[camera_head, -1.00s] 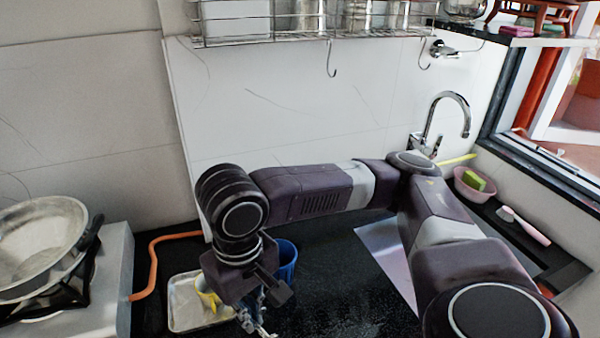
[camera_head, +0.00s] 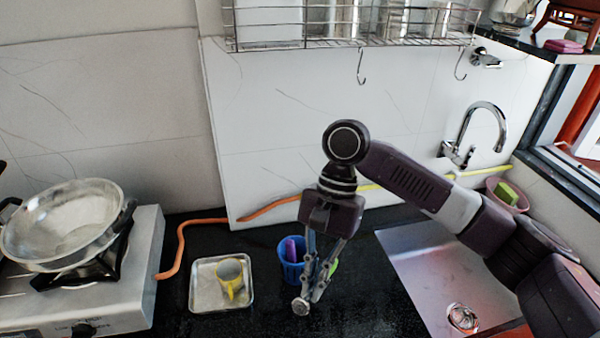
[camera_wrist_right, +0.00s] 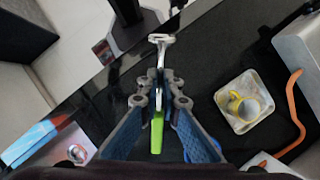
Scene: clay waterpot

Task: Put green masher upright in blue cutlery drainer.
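The blue cutlery drainer (camera_head: 287,272) stands on the black counter in the head view, with a purple thing (camera_head: 296,249) in it. My right gripper (camera_head: 314,284) points down in front of the drainer's right side and partly covers it. In the right wrist view, the gripper (camera_wrist_right: 161,78) is closed on the green masher. The green handle (camera_wrist_right: 157,133) shows between the fingers, and the pale masher head (camera_wrist_right: 161,39) sticks out past the fingertips. In the head view, the masher head (camera_head: 300,306) is low, in front of the drainer. My left gripper is not in view.
A metal tray (camera_head: 200,300) with a yellow cup (camera_head: 230,275) lies left of the drainer. A sink (camera_head: 440,262) is at the right, a stove with a pan (camera_head: 65,225) at the left. An orange hose (camera_head: 182,235) runs along the back.

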